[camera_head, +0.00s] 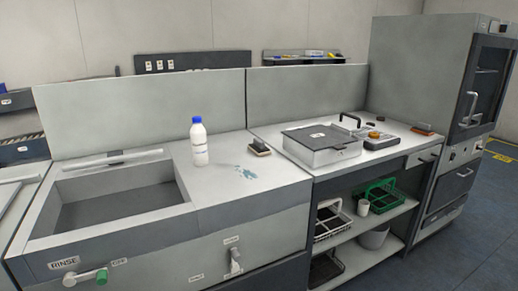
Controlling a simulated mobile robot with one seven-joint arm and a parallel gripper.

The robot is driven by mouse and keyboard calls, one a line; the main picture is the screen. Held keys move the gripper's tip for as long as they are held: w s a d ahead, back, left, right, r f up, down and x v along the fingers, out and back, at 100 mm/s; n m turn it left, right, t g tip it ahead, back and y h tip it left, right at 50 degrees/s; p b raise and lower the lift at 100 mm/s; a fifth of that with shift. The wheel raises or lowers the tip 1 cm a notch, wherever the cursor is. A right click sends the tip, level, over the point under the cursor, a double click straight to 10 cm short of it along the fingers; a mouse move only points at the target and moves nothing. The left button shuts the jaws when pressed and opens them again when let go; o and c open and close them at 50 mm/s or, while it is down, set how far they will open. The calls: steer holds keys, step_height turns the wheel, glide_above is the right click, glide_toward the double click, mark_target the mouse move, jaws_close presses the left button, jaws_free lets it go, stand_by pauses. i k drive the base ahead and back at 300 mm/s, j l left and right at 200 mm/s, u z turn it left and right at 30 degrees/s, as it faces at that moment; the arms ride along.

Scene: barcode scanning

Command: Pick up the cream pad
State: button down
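A small block-shaped pad (259,148) with a dark top and a pale, cream-looking lower edge lies on the grey counter, right of the white bottle. It is small in the picture, so its exact shape is hard to tell. A second small pad (422,129), dark with an orange-red edge, lies at the far right end of the counter. My gripper is not in view.
A white bottle with a blue cap (198,142) stands near the sink (115,200). Blue spots (245,172) mark the counter in front of the pad. A lidded metal box (321,146) stands right of it. Baskets (382,194) sit on shelves below.

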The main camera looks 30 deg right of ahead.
mark_target(258, 147)
steer(key=i+l+z, duration=0.15)
steer(key=l, duration=0.35)
steer(key=i+l+z, duration=0.15)
steer(key=i+l, duration=0.15)
steer(key=l, duration=0.2)
steer(key=i+l+z, duration=0.15)
steer(key=l, duration=0.35)
steer(key=i+l+z, duration=0.15)
steer(key=i+l, duration=0.3)
steer(key=i, duration=0.8)
